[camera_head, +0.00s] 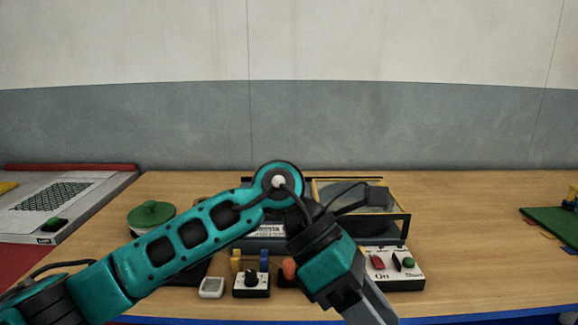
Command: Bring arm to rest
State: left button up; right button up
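My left arm, teal and dark grey, comes in from the lower left, bends at a round joint and points down to the right. My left gripper (370,306) is at the bottom edge, in front of the table's front side. Its fingertips are cut off by the frame, so I cannot tell whether it is open or shut. No held object shows. My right arm and gripper are not in view.
On the wooden table (470,235), a dark-framed device (395,226) stands behind my arm, partly hidden. A switch box (395,268), a knob box (251,284) and a green-lidded pot (151,213) are close by. A green mat (555,224) lies right. The table's right middle is clear.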

pick_arm(q)
notch_tip(320, 180, up, 7)
jog(key=w+n+t+h+p, duration=0.2)
jog(key=n+h, duration=1.1)
jog(key=h, duration=0.2)
jog(key=w+a+f+n+t+y+p, duration=0.1)
jog(key=w+a+f+n+t+y, duration=0.4)
jog(key=n+t, duration=0.7)
jog(key=w+a+f+n+t+y, duration=0.3)
jog(key=a+f+n+t, duration=0.25)
jog(key=n+t, duration=0.55)
jog(key=s+a+f+n+g+y+p, duration=0.1)
jog(key=s+a+f+n+g+y, duration=0.25)
jog(key=a+f+n+y, duration=0.85)
jog(key=s+a+f+n+g, duration=0.4)
jog(key=s+a+f+n, duration=0.1)
jog(key=s+f, duration=0.6)
notch_tip(320, 180, down, 2)
jog(key=shift+a+f+g+y+p, duration=0.1)
jog(key=shift+a+g+y+p, duration=0.05)
jog(key=shift+g+y+p, duration=0.2)
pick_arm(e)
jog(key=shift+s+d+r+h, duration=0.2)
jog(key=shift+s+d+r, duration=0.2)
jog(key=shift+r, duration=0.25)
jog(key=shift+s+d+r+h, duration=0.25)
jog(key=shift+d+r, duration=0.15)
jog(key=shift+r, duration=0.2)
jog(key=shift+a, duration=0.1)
